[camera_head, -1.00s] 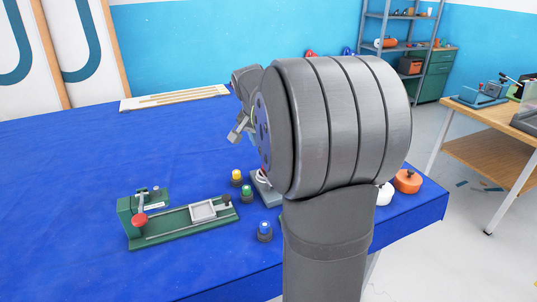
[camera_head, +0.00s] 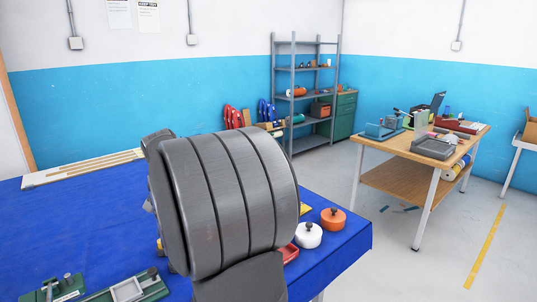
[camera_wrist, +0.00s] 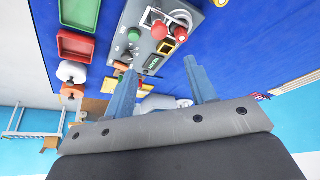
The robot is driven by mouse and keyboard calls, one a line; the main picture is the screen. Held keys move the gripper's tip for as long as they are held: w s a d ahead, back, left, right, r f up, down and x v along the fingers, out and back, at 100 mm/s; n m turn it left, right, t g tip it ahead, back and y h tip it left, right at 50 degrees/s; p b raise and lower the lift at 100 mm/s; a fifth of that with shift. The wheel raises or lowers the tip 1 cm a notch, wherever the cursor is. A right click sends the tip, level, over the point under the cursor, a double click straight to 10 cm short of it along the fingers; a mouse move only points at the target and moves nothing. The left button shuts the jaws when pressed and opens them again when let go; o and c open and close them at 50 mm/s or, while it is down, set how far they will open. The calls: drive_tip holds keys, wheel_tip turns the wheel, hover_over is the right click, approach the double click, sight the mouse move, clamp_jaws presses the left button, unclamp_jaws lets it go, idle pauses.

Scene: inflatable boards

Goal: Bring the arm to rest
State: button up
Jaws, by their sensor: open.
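My gripper (camera_wrist: 158,92) shows in the wrist view with its two blue-grey fingers spread apart and nothing between them. Beyond the fingers in that view lies a grey control box (camera_wrist: 155,40) with red and green buttons on the blue table. In the head view my own arm's large grey joint fills the lower middle and hides the gripper's fingers and part of the table.
The blue table (camera_head: 95,215) carries a green fixture (camera_head: 150,290) at front left, and a white pot (camera_head: 308,236) and an orange pot (camera_head: 333,219) near its right edge. Red (camera_wrist: 76,46) and green (camera_wrist: 81,16) trays lie beside the control box. A wooden workbench (camera_head: 400,180) stands apart at right.

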drive_tip(key=x, duration=1.4)
drive_tip(key=shift+d, duration=0.1)
